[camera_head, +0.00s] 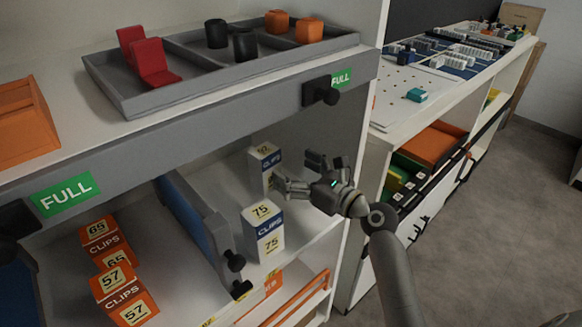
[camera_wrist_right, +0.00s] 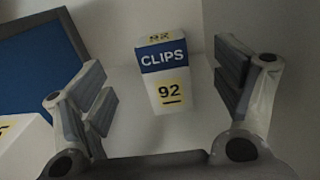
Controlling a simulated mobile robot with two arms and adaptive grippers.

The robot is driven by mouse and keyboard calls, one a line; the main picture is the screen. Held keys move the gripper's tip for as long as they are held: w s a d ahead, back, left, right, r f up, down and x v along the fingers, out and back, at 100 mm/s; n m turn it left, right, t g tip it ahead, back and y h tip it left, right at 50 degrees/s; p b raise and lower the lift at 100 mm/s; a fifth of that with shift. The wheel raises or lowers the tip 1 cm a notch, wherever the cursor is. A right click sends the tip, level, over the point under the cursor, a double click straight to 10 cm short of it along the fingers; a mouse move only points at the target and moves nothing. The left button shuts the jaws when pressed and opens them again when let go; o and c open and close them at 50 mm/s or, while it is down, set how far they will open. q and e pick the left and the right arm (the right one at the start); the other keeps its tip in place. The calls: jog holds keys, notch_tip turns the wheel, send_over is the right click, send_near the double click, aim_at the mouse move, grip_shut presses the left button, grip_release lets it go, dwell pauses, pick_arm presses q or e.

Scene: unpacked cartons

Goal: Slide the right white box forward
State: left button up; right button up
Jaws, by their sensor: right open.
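A white box with a blue band and the label CLIPS 92 stands upright at the back of the middle shelf (camera_head: 264,157); it also shows between my fingers in the right wrist view (camera_wrist_right: 170,90). A second white box, marked 75 (camera_head: 263,232), stands nearer the shelf's front. My right gripper (camera_head: 296,173) comes in from the right, open and empty, close to the 92 box. In the wrist view its spread fingers (camera_wrist_right: 160,78) are on either side of the box, with gaps. My left gripper is out of view.
A blue divider (camera_head: 189,223) stands left of the white boxes; orange boxes 65 (camera_head: 101,236) and 57 (camera_head: 122,293) are beyond it. The upper shelf with a grey tray (camera_head: 124,97) overhangs. A white side panel (camera_head: 349,215) bounds the shelf at right.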

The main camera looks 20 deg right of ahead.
aim_at(271, 157)
jog(key=b+x, duration=0.1)
jog(key=x, duration=0.8)
jog(key=shift+w+a, duration=0.1)
jog(key=shift+w, duration=0.1)
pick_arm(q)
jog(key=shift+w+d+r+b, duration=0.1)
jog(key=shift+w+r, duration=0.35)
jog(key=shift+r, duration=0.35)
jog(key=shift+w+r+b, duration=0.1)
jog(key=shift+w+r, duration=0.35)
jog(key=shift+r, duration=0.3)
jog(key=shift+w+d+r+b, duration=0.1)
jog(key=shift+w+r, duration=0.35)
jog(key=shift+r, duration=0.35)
pick_arm(e)
jog(key=shift+w+a, duration=0.25)
jog(key=shift+w, duration=0.4)
jog(key=c, duration=1.2)
